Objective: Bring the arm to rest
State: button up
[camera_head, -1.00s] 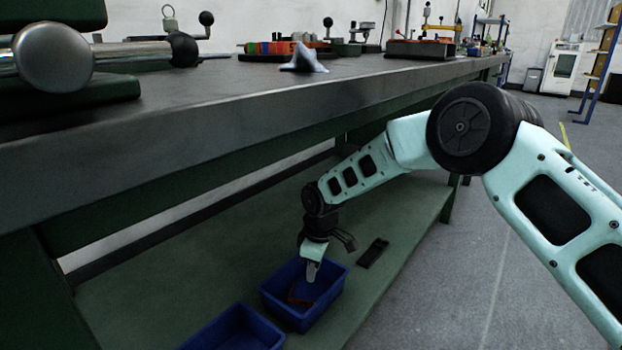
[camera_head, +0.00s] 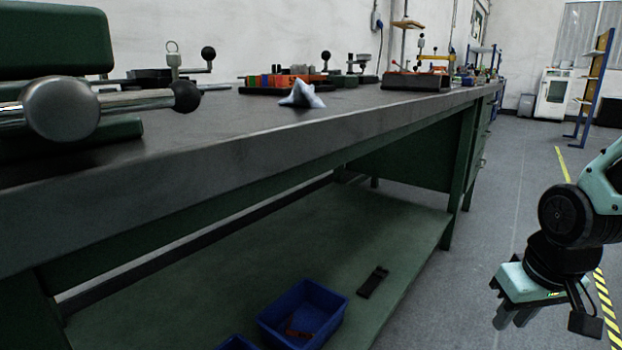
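My gripper (camera_head: 514,317) is at the lower right of the head view, out over the grey floor and clear of the bench. Its two short fingers point down. I cannot make out the gap between them well enough to tell whether they are apart. A blue bin (camera_head: 333,322) sits on the green lower shelf (camera_head: 250,262) with a brownish-red piece (camera_head: 298,333) lying in it. My gripper is well to the right of the bin and touches nothing that I can see.
The dark workbench top (camera_head: 225,140) runs along the left, with a vise handle (camera_head: 185,97) and a crumpled cloth (camera_head: 301,96) on it. A second blue bin (camera_head: 237,342) is cut off below. A dark flat object (camera_head: 373,281) lies on the shelf. Floor beside the bench is open.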

jog(key=s+a+r+n+g+p, duration=0.1)
jog(key=s+a+r+n+p, duration=0.2)
jog(key=s+a+r+p, duration=0.4)
jog(key=s+a+r+n+g+p, duration=0.25)
jog(key=s+a+r+n, duration=0.2)
jog(key=s+a, duration=0.55)
notch_tip(320, 180, up, 36)
jog(key=w+p, duration=0.1)
jog(key=p, duration=3.5)
jog(key=shift+w+a+r+m+t+y, duration=0.15)
jog(key=shift+w+a+m+t+y, duration=0.05)
jog(key=shift+w+m+t+y, duration=0.2)
